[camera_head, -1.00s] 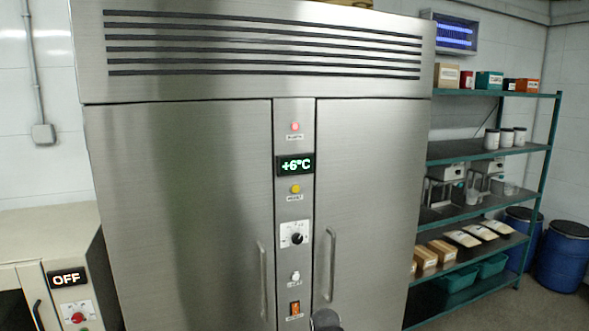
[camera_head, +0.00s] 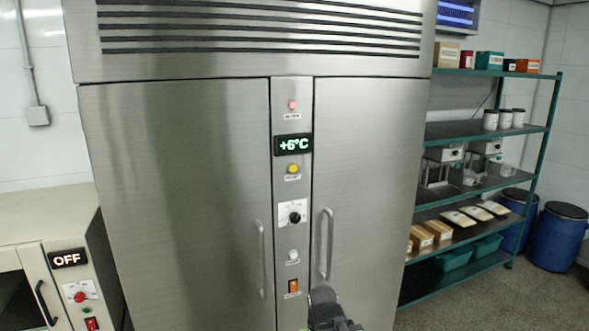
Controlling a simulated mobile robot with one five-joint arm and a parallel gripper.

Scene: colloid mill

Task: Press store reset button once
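A tall steel two-door cabinet (camera_head: 170,180) fills the middle of the view. Its narrow centre panel carries, from top to bottom, a red lamp or button (camera_head: 292,105), a display (camera_head: 293,145) reading +6°C, a yellow button (camera_head: 293,169), a black dial (camera_head: 295,217), a white button (camera_head: 292,255) and an orange rocker switch (camera_head: 293,286). The small labels are too blurred to read for sure. The dark end of my arm, seemingly my gripper (camera_head: 323,306), shows at the bottom edge, below and right of the rocker switch. Its fingers cannot be made out.
Two vertical door handles (camera_head: 327,245) flank the panel and stick out. A beige appliance (camera_head: 45,222) with an OFF display stands at lower left. A green shelf rack (camera_head: 480,190) with boxes and jars, and blue drums (camera_head: 557,240), are at right. Floor shows at lower right.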

